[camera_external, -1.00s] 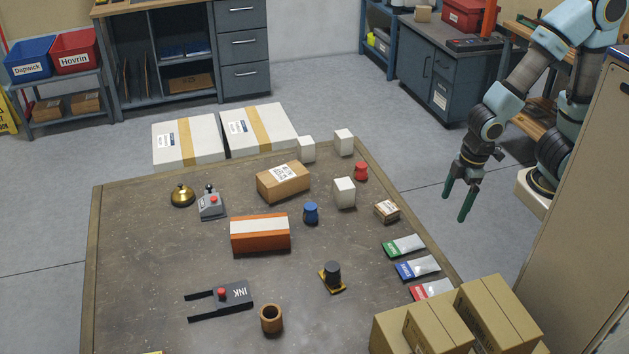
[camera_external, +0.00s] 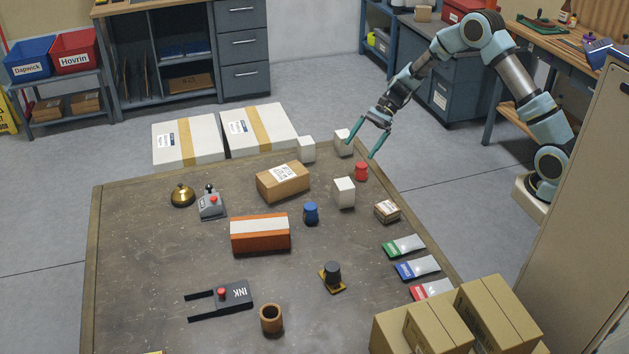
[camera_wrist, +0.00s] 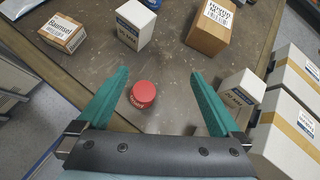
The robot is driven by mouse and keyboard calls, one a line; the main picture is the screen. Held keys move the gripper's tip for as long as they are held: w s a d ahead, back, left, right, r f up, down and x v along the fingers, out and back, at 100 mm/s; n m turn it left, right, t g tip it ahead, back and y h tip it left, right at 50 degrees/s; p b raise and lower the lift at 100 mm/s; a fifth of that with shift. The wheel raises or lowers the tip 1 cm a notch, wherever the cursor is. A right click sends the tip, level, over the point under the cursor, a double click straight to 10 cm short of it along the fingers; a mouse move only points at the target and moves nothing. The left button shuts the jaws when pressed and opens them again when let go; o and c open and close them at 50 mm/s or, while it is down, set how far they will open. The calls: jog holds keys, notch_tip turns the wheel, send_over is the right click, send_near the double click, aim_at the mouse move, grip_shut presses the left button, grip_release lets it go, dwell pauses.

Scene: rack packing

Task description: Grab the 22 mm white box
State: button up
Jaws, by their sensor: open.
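Three small white boxes stand on the table: one at the back edge (camera_external: 307,150), one to its right (camera_external: 341,146), partly behind a finger of my gripper, and one nearer the middle (camera_external: 344,192). My gripper (camera_external: 361,150) is open and empty, above the table's back right corner. In the wrist view my gripper (camera_wrist: 160,74) spreads its fingers on either side of a red round-lidded jar (camera_wrist: 143,95). One labelled white box (camera_wrist: 135,25) is beyond the left finger, another (camera_wrist: 240,92) is beside the right finger. I cannot read their sizes surely.
The red jar (camera_external: 361,171) stands close to the white boxes. A brown carton (camera_external: 283,182), a blue jar (camera_external: 311,213) and a small carton (camera_external: 387,211) are nearby. Two large taped white boxes (camera_external: 260,130) lie beyond the back edge.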

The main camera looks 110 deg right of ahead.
aim_at(344, 133)
jog(key=s+d+f+m+t+h, duration=0.1)
jog(key=s+d+m+t+h, duration=0.1)
jog(key=s+d+m, duration=0.35)
jog(key=s+d+m+t+h, duration=0.2)
jog(key=s+d, duration=0.1)
jog(key=d, duration=0.6)
jog(key=shift+n, duration=0.25)
jog(key=x, duration=0.2)
jog(key=p+x, duration=0.1)
jog(key=x, duration=0.1)
jog(key=shift+w+d+f, duration=0.15)
jog(key=shift+w+d, duration=0.05)
jog(key=shift+w, duration=0.1)
jog(key=shift+f+p+x, duration=0.15)
jog(key=shift+p+x, duration=0.55)
jog(key=shift+x, duration=0.65)
jog(key=shift+f+p+x, duration=0.15)
jog(key=shift+p+x, duration=0.55)
jog(key=shift+x, duration=0.7)
jog(key=shift+s, duration=0.15)
jog(key=shift+c, duration=0.4)
jog(key=shift+r, duration=0.1)
jog(key=c, duration=1.4)
